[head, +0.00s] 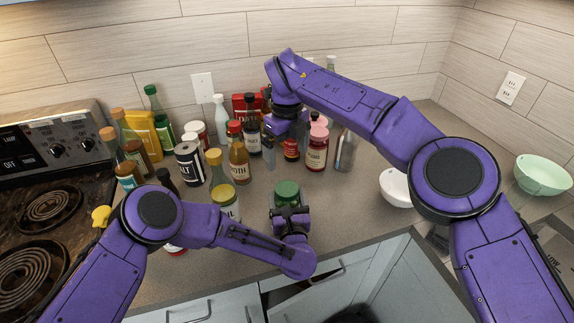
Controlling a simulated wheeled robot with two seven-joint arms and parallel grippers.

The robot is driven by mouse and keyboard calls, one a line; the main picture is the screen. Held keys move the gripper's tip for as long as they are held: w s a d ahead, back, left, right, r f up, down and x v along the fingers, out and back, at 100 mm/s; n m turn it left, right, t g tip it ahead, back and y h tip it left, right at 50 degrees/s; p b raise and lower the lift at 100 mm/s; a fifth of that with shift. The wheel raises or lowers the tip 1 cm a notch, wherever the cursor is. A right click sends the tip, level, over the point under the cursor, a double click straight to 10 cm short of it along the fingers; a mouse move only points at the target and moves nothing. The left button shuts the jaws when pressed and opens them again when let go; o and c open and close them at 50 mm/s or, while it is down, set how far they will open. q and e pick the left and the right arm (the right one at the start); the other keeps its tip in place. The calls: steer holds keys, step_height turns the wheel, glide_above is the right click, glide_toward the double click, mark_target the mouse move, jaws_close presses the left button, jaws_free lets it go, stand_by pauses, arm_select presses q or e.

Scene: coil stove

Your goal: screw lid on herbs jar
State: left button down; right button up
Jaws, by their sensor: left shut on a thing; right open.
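A small glass jar (287,202) with a green lid (287,187) stands on the counter near its front edge, and I take it for the herbs jar. The lid sits on its top; I cannot tell how tightly. My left gripper (288,211) is shut on this jar from the front, hiding its lower part and any label. My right gripper (282,150) is open and points down behind the jar, apart from it, in front of the row of bottles.
Bottles and jars crowd the back, including a pink-lidded jar (317,150) and a black jar (189,162). A yellow-lidded jar (225,203) stands left of the green-lidded one. A white bowl (396,187) is right; the coil stove (48,210) is left. Counter between jar and bowl is clear.

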arm_select(q)
jaws_free()
steer(key=s+b, duration=0.1)
steer(key=s, duration=0.2)
steer(key=s+d+b, duration=0.1)
steer(key=s, duration=0.2)
steer(key=s+b, duration=0.1)
steer(key=s, duration=0.2)
steer(key=shift+s+d+b, duration=0.15)
steer(key=shift+s+b, duration=0.05)
steer(key=shift+b, duration=0.15)
arm_select(e)
step_height(320, 180, down, 3)
steer(key=shift+f, duration=0.1)
arm_select(q)
steer(key=shift+s, duration=0.55)
steer(key=shift+d, duration=0.1)
arm_select(e)
steer(key=shift+d+f, duration=0.1)
steer(key=shift+f, duration=0.05)
